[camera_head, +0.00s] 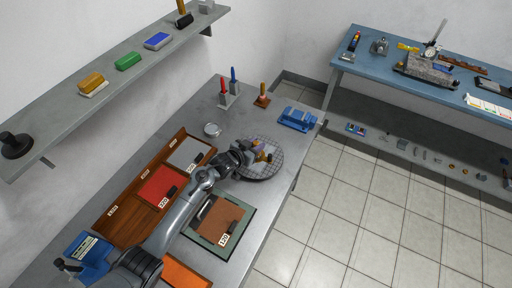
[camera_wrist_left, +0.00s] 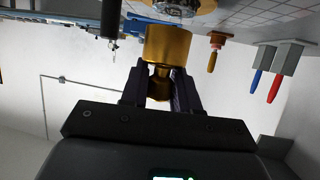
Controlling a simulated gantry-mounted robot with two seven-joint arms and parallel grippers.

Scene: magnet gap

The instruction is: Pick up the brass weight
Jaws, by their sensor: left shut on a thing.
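The brass weight (camera_wrist_left: 170,45) is a gold cylinder with a narrower neck and knob. My left gripper (camera_wrist_left: 160,84) is shut on its neck, with one dark finger on each side. In the head view, my left gripper (camera_head: 249,153) is over the round gridded plate (camera_head: 264,174), with the brass weight (camera_head: 262,157) partly hidden at its fingertips. I cannot tell whether the weight touches the plate. My right gripper is not in view.
Beside the plate are a blue vise (camera_head: 297,118), red and blue handled tools (camera_head: 229,92) in a stand, and a small round dish (camera_head: 212,129). A wooden tray (camera_head: 124,218) and a green-framed tray (camera_head: 242,238) lie nearer. Tiled floor lies right of the bench.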

